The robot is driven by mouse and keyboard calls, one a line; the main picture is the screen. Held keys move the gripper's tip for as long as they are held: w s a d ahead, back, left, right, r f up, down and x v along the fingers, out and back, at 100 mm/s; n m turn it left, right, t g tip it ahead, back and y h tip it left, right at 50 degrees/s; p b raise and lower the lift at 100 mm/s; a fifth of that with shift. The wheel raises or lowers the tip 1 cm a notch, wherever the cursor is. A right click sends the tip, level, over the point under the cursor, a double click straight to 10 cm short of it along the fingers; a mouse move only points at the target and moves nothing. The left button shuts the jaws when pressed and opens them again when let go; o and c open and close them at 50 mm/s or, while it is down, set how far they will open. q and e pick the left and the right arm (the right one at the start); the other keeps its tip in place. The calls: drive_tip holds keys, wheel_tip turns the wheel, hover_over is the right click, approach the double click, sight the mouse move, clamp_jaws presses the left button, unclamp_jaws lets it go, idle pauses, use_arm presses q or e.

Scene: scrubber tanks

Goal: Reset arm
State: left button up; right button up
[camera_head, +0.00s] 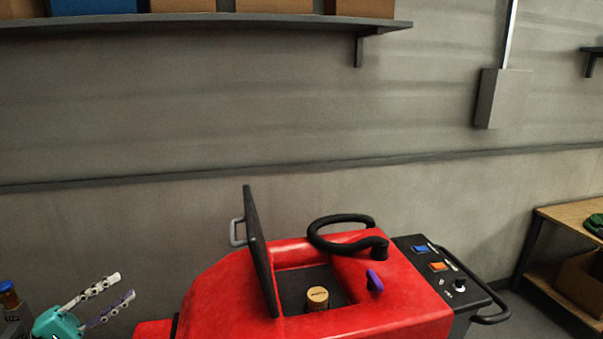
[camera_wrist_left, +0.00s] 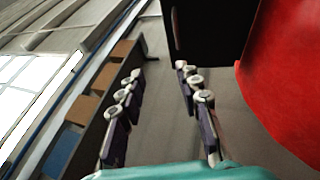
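My left gripper (camera_head: 115,296) is at the lower left of the head view, left of the red scrubber machine (camera_head: 222,298) and apart from it. Its fingers are spread, with nothing between them. In the left wrist view the two fingers of the gripper (camera_wrist_left: 158,80) also stand apart and empty. The scrubber's black lid (camera_head: 260,250) stands raised, with a grey handle (camera_head: 236,232) on its left side. Inside the open compartment is a tan round cap (camera_head: 317,295). The red body (camera_wrist_left: 285,85) fills the right of the left wrist view. My right gripper is not in view.
A wall shelf (camera_head: 200,22) holds boxes above. A wooden table (camera_head: 570,222) stands at the right. An orange-capped bottle (camera_head: 8,295) is at the far left.

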use_arm(q)
drive_tip(key=d+f+m+g+y, duration=0.1)
drive_tip(key=d+f+g+y, duration=0.25)
drive_tip(key=d, duration=0.75)
drive_tip(key=d+f+g+y, duration=0.3)
drive_tip(key=d+f+y, duration=0.15)
drive_tip(key=d, duration=0.75)
drive_tip(key=s+d+f+m+y+b, duration=0.1)
drive_tip(key=s+f+m+y+b, duration=0.2)
drive_tip(key=s+f+m+y, duration=0.5)
drive_tip(key=s+f, duration=0.5)
drive_tip(key=shift+s+d+f+m+y, duration=0.15)
drive_tip(key=shift+d+f+m+y, duration=0.15)
drive_tip(key=shift+d+f+y, duration=0.1)
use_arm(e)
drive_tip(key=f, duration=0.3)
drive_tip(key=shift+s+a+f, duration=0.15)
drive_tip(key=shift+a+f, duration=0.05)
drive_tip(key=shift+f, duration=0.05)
